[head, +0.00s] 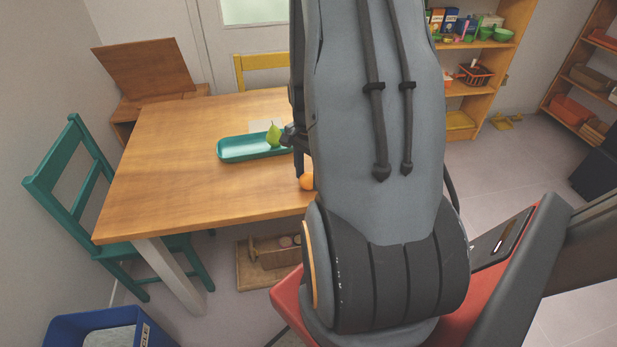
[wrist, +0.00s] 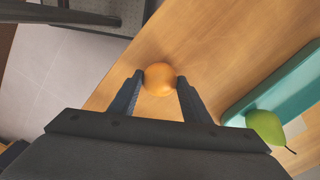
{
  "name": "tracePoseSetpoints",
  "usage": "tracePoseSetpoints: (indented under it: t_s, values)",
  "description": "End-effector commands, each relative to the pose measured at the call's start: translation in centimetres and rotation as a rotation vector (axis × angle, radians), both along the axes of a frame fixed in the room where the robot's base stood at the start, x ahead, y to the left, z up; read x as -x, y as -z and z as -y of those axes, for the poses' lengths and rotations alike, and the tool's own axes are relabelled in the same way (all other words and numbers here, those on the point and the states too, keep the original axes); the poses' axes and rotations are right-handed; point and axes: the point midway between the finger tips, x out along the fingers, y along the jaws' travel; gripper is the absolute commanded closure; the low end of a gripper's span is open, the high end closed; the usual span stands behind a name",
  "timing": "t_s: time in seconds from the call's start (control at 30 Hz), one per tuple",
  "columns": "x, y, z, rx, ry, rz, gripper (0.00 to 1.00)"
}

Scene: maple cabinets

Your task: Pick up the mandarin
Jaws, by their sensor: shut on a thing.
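The mandarin (wrist: 160,78) is a small round orange fruit. In the wrist view my gripper (wrist: 160,85) has one finger on each side of it, shut on it. In the head view the mandarin (head: 307,181) shows partly beside my arm, near the front edge of the wooden table (head: 170,150). My arm hides most of my gripper (head: 300,172) there. I cannot tell whether the mandarin touches the tabletop.
A teal tray (head: 235,155) with a green pear (head: 273,135) lies on the table behind the mandarin. A teal chair (head: 75,200) stands at the left and a yellow chair (head: 262,60) at the back. A blue bin (head: 65,328) is at lower left. The table's left half is clear.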

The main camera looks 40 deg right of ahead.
Motion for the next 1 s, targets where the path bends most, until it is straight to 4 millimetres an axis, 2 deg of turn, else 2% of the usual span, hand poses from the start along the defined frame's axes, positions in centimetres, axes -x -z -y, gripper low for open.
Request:
tracePoseSetpoints:
  t_s: [0.27, 0.7, 0.87, 1.0]
  values:
    - [-0.1, -2.1, 0.1, 0.003, 0.0, 0.004, 0.82]
    - [-0.1, -8.7, 0.1, 0.002, 0.0, 0.003, 0.82]
    - [-0.4, -9.9, 0.0, 0.001, -0.001, 0.001, 0.82]
    - [-1.6, -10.7, -0.4, 0.0, -0.004, 0.001, 0.82]
